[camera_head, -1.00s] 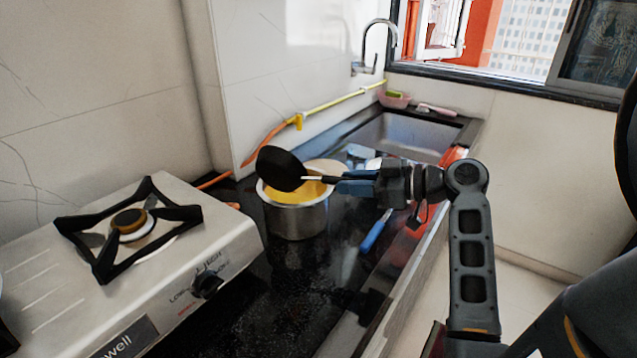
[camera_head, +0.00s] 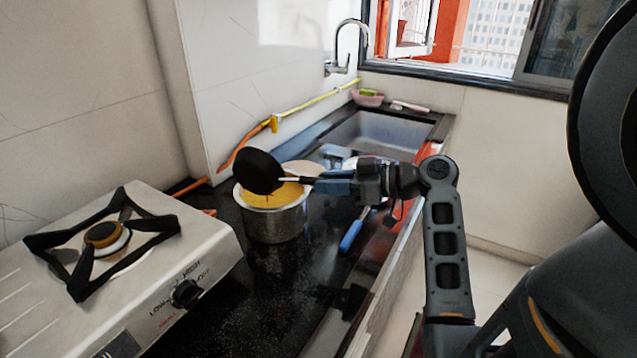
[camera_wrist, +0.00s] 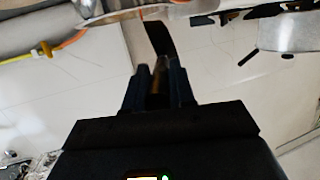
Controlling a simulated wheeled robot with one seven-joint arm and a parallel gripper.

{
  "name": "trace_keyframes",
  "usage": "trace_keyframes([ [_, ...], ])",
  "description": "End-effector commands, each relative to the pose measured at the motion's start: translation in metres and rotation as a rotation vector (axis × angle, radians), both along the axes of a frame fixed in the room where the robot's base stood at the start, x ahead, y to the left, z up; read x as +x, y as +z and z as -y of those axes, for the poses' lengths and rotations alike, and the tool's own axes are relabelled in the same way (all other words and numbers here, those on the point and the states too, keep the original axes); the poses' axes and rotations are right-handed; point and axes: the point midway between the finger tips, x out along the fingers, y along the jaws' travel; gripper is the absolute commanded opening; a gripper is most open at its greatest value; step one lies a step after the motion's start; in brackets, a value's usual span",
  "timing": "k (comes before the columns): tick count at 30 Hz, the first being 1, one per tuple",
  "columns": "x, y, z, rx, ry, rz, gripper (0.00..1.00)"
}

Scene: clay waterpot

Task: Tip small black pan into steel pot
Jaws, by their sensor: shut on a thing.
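The small black pan (camera_head: 258,170) is tilted steeply on its side above the left part of the steel pot (camera_head: 273,224). Yellow contents (camera_head: 288,194) show inside the pot. My gripper (camera_head: 318,182) comes from the right and is shut on the pan's thin handle, over the pot's right side. In the wrist view, the handle runs between the fingers of my gripper (camera_wrist: 158,75), and the dark pan (camera_wrist: 158,38) lies beyond them. I cannot tell whether the pan touches the pot's rim, or whether anything is in the pan.
A gas stove (camera_head: 190,262) stands left of the pot. A sink (camera_head: 375,135) with a faucet (camera_head: 350,40) is at the back. A blue-handled tool (camera_head: 352,235) lies on the black counter right of the pot. An orange-yellow hose (camera_head: 300,110) runs along the wall.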

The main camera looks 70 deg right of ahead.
Motion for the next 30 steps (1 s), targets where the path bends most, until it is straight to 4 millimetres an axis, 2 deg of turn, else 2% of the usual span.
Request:
trace_keyframes([
  [30,-0.0004,0.0018,0.0073,0.12,0.0,0.018,0.0],
])
